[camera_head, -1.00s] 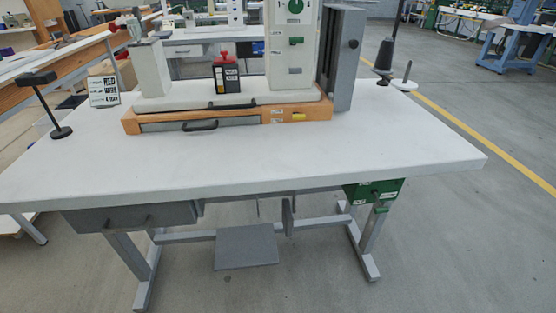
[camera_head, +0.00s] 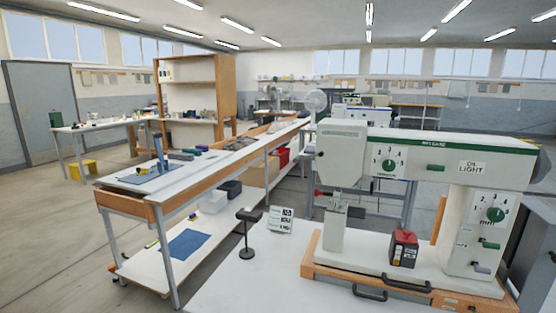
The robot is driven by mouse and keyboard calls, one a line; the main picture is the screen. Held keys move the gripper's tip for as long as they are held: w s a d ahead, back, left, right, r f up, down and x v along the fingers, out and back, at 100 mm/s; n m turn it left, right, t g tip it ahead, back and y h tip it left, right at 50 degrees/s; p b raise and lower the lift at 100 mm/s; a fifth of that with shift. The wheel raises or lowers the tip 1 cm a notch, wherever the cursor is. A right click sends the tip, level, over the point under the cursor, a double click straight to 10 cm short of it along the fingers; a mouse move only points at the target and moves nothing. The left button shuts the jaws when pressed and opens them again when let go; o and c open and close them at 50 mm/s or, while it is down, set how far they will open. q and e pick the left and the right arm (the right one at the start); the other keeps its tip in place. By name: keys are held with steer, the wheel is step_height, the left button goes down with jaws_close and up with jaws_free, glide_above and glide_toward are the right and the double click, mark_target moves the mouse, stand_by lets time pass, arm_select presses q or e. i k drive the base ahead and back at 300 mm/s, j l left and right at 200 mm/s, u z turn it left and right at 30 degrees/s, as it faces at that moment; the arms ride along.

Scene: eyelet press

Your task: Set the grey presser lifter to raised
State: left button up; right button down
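The white eyelet press (camera_head: 425,150) with a green stripe stands on the table at the right. Its column carries a numbered green dial (camera_head: 495,214), a green lever (camera_head: 489,246) and, below that, a small grey lever (camera_head: 481,267). The grey lever may be the presser lifter; its label is too small to read, and I cannot tell its setting. Another green dial (camera_head: 388,162) and green lever (camera_head: 436,168) are on the upper arm. Neither of my grippers is in view.
A dark stand (camera_head: 247,232) and a printed card (camera_head: 281,220) are on the white tabletop (camera_head: 245,285). The press base has black handles (camera_head: 370,292). A long workbench (camera_head: 150,185) stands at the left.

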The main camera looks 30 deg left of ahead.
mark_target(297, 158)
steer(key=j, duration=0.5)
steer(key=k+j+z, duration=0.1)
steer(key=j, duration=0.45)
steer(key=j+z, duration=0.1)
steer(key=j, duration=0.4)
steer(key=k+j, duration=0.15)
steer(key=j, duration=0.35)
